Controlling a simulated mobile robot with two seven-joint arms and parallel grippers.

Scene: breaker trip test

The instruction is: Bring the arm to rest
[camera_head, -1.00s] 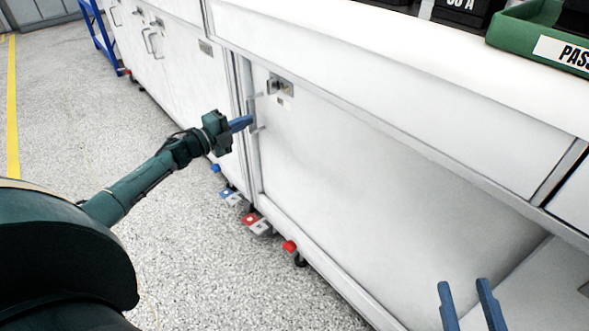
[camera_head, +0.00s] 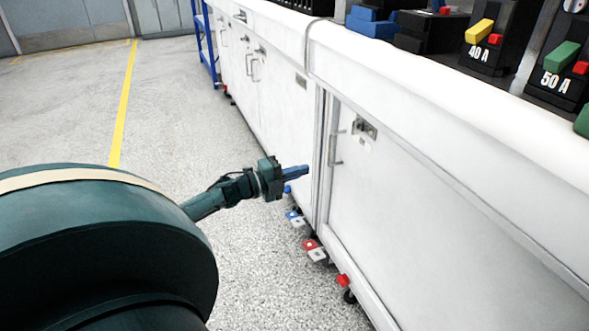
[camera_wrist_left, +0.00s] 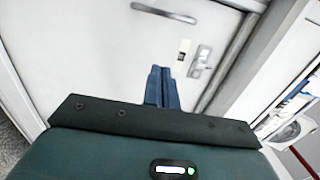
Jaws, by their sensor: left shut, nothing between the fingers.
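My left arm reaches in from the left in the head view. Its gripper (camera_head: 297,172) is shut and empty, with blue fingers, in front of the white cabinet fronts. In the left wrist view the two fingers (camera_wrist_left: 162,88) lie together with nothing between them. Behind them is a white cabinet door (camera_wrist_left: 110,50) with a bar handle (camera_wrist_left: 164,13) and a metal latch (camera_wrist_left: 200,61). The fingers look apart from the handle. In the head view the door's handle (camera_head: 335,149) is to the right of the gripper. My right gripper is not in view.
A long white bench (camera_head: 430,85) runs along the right, with a 40 A breaker (camera_head: 490,42) and a 50 A breaker (camera_head: 560,70) on top. Red caster pedals (camera_head: 342,281) stick out at its foot. Open speckled floor with a yellow line (camera_head: 124,100) lies to the left.

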